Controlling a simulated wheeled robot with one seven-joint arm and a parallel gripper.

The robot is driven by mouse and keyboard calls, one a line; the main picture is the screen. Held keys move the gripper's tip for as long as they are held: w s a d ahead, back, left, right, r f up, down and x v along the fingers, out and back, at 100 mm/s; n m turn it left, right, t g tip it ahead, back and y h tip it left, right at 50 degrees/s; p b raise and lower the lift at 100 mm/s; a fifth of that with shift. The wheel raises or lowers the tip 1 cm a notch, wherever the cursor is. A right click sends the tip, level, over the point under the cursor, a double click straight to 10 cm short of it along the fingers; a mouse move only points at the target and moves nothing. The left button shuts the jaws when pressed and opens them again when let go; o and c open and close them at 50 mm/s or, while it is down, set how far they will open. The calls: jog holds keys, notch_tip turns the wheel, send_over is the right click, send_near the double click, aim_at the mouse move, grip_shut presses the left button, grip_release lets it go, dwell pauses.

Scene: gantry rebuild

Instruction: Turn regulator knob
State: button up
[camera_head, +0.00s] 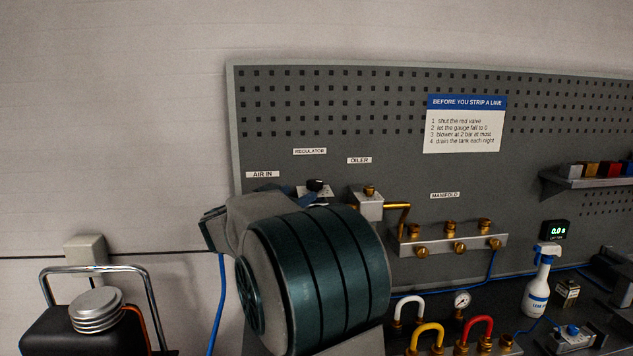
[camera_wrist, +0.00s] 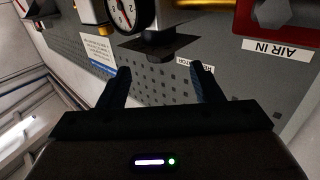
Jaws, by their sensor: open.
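The regulator knob (camera_head: 315,184) is a small black cap on a pale metal block under the REGULATOR label in the head view, partly hidden by my arm. My gripper (camera_wrist: 160,71) is open, its two dark fingers spread apart and pointing to the board in the wrist view. A dark flared shape (camera_wrist: 158,48) lies just beyond and between the fingertips; I cannot tell whether it is the knob. A round gauge (camera_wrist: 124,13) with a white face and red needle is above it. In the head view the fingers show only as dark blue slivers beside the knob.
The AIR IN label (camera_wrist: 276,48) and a red block (camera_wrist: 276,14) are right of the fingers in the wrist view. The oiler block (camera_head: 368,204) and brass-fitted manifold (camera_head: 450,243) stand to the right on the pegboard (camera_head: 330,101). A spray bottle (camera_head: 538,282) stands lower right.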

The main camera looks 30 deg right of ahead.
aim_at(318, 183)
jog(key=p+x, duration=0.2)
jog(key=x, duration=0.8)
jog(key=shift+w, duration=0.1)
